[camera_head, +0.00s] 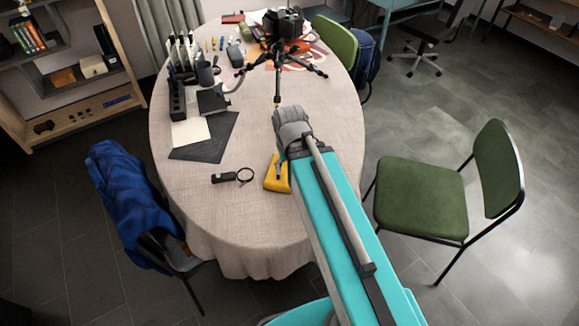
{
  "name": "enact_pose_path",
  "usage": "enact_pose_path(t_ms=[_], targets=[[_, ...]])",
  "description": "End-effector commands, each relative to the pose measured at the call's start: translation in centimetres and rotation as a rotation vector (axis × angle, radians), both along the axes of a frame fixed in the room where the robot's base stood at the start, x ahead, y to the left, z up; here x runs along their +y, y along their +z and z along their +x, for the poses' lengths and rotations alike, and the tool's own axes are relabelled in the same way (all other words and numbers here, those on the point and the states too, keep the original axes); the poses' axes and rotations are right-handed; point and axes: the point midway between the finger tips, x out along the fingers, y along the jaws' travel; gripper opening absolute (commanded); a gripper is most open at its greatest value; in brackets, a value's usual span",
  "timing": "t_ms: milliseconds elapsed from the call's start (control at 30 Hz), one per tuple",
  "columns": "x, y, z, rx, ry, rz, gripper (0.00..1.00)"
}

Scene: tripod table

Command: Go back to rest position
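My teal arm reaches from the bottom right over the round table (205,215), ending in a grey joint over the table's right half. My gripper (279,171) is mostly hidden beneath the arm. The yellow object is partly covered by the arm.
A black tripod (278,62) with a camera stands at the table's back. A dark mat (208,142) and a key fob (224,177) lie left of the arm. A green chair (420,195) stands right, a chair with a blue jacket (125,200) left. The front tabletop is clear.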

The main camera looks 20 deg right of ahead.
Motion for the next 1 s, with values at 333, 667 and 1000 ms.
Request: enact_pose_path(t_ms=[333, 667, 1000], targets=[[-0.1, 0.1, 0.0, 0.0, -0.01, 0.0, 0.79], [-0.1, 2.5, 0.0, 0.0, -0.008, -0.001, 0.79], [-0.1, 2.5, 0.0, 0.0, -0.007, -0.001, 0.79]])
